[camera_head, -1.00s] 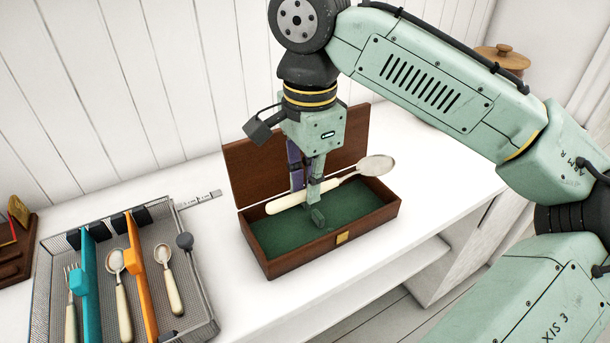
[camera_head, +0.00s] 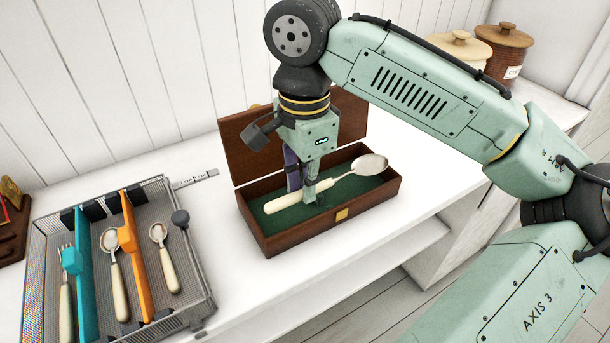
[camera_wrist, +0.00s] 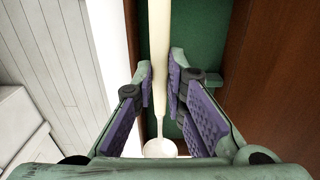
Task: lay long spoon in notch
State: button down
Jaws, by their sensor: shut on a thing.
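The long spoon has a cream handle (camera_head: 288,200) and a silver bowl (camera_head: 371,164). My gripper (camera_head: 305,196) is shut on the spoon's handle, inside the open wooden box (camera_head: 330,228) with a green lining (camera_head: 345,196). The spoon lies lengthwise, low in the box, its bowl toward the right end. In the wrist view the handle (camera_wrist: 160,50) runs between the purple finger pads, and the bowl (camera_wrist: 160,148) shows at the bottom. I cannot make out the notch clearly, nor whether the spoon touches the lining.
A mesh tray (camera_head: 195,262) at left holds a fork, two spoons and teal (camera_head: 84,270) and orange (camera_head: 136,258) dividers. The box's raised lid (camera_head: 245,145) stands behind my gripper. Canisters (camera_head: 503,48) stand at the back right. The white top in front of the box is clear.

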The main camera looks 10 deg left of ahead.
jog(key=shift+f+b, duration=1.2)
jog(key=shift+f, duration=1.2)
jog(key=c, duration=1.5)
grip_release()
jog(key=shift+c, duration=0.2)
notch_tip(320, 180, up, 12)
jog(key=shift+f, duration=0.1)
